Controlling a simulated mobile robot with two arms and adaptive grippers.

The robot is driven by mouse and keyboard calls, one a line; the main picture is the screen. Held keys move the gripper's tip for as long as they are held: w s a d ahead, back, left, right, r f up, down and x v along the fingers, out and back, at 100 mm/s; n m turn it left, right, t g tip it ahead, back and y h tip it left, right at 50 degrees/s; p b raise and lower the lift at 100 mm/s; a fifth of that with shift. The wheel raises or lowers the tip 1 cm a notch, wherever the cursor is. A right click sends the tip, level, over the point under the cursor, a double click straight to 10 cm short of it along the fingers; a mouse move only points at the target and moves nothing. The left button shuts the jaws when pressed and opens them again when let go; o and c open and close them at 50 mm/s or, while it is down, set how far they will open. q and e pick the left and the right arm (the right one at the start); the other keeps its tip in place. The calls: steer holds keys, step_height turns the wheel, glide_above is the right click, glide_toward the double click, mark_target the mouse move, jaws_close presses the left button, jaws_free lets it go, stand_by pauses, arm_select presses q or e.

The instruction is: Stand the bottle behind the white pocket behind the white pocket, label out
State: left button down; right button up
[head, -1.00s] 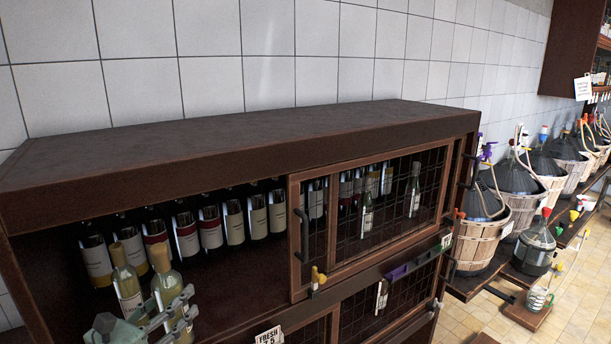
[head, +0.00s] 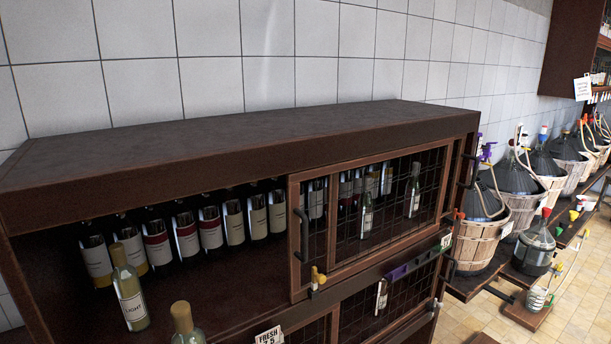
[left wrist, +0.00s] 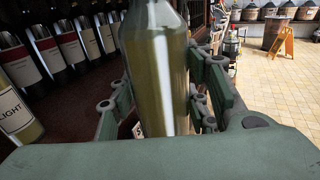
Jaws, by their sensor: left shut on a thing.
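My left gripper (left wrist: 160,95) is shut around a pale yellow-green glass bottle (left wrist: 156,60), which looks upright in the left wrist view. I see no label on the side of it that shows there. In the head view only the capped neck and shoulder of this bottle (head: 187,325) show at the bottom edge, in front of the shelf. A similar bottle with a "LIGHT" label (head: 131,302) stands at the shelf's left; it also shows in the left wrist view (left wrist: 18,115). I cannot surely pick out the white pocket. My right gripper is out of view.
A row of dark wine bottles (head: 185,235) stands at the back of the cabinet. The shelf floor (head: 230,285) in front is clear. A wire-mesh sliding door (head: 390,205) covers the right half. A "FRESH" sign (head: 268,336) hangs below. Basketed demijohns (head: 482,230) stand at right.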

arm_select(q)
steer(key=s+d+f, duration=0.1)
steer(key=s+d, duration=0.2)
steer(key=s, duration=0.5)
steer(key=s+d+f, duration=0.1)
steer(key=s+d, duration=0.2)
steer(key=s, duration=0.5)
steer(key=w+a+n+y+b, duration=0.1)
steer(key=n+y, duration=0.1)
steer(key=y, duration=0.1)
steer(key=a+n+t+y, duration=0.1)
steer(key=a+n+y, duration=0.1)
steer(key=y, duration=0.1)
steer(key=w+a+n+t+y+b, duration=0.1)
steer(key=n+y, duration=0.1)
steer(key=y, duration=0.1)
steer(key=shift+w+a+f+b, duration=0.1)
steer(key=shift+w+a+b, duration=0.1)
steer(key=shift+w+b, duration=0.15)
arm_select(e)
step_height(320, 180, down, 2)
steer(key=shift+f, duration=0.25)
